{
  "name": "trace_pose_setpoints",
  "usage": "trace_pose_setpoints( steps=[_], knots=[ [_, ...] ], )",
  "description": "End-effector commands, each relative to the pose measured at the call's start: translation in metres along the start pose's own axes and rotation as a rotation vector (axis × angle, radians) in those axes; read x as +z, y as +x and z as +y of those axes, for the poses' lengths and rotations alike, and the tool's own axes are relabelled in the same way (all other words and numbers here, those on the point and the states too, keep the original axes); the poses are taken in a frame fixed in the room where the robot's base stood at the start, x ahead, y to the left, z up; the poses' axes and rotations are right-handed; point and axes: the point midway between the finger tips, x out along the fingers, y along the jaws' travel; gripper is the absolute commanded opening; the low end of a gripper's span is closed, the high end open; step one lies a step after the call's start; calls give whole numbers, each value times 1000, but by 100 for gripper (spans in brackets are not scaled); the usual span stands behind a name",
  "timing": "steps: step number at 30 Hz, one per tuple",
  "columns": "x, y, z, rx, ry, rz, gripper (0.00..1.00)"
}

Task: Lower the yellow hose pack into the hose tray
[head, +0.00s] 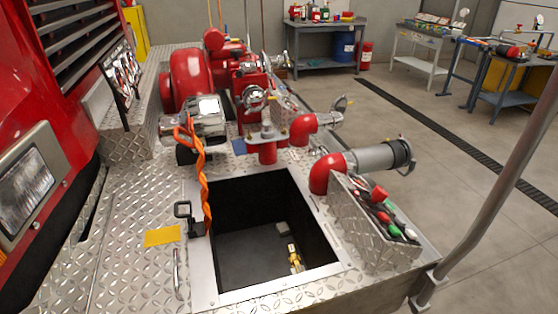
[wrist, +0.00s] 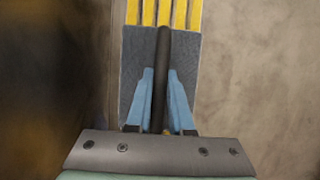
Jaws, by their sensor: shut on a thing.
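In the wrist view, my gripper (wrist: 160,78) has its blue fingers shut on either side of a dark upright handle or strap. The handle runs over a grey band (wrist: 136,60) wrapped across the yellow hose pack (wrist: 164,12), whose parallel yellow strips show beyond it. Most of the pack is hidden or out of frame. In the head view, the hose tray is an open black recess with a metal rim (head: 204,276) in the tread-plate deck. A small yellow and metal fitting (head: 294,260) lies on its floor. My gripper and the pack are not seen in the head view.
An orange twisted rope (head: 200,170) hangs from a chrome fitting (head: 195,118) at the tray's far left corner. Red pipes (head: 326,172) and a tool box (head: 370,222) stand to the right. A flat yellow patch (head: 162,235) lies left of the tray. A slanted pole (head: 500,190) stands at right.

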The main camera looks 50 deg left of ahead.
Motion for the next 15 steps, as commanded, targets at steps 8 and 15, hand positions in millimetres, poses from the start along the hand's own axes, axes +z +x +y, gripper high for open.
trace_pose_setpoints(
  steps=[8, 15],
  knots=[
    [14, -26, 4, 8, 2, -6, 0],
    [26, -53, 4, 8, 2, -6, 0]
  ],
)
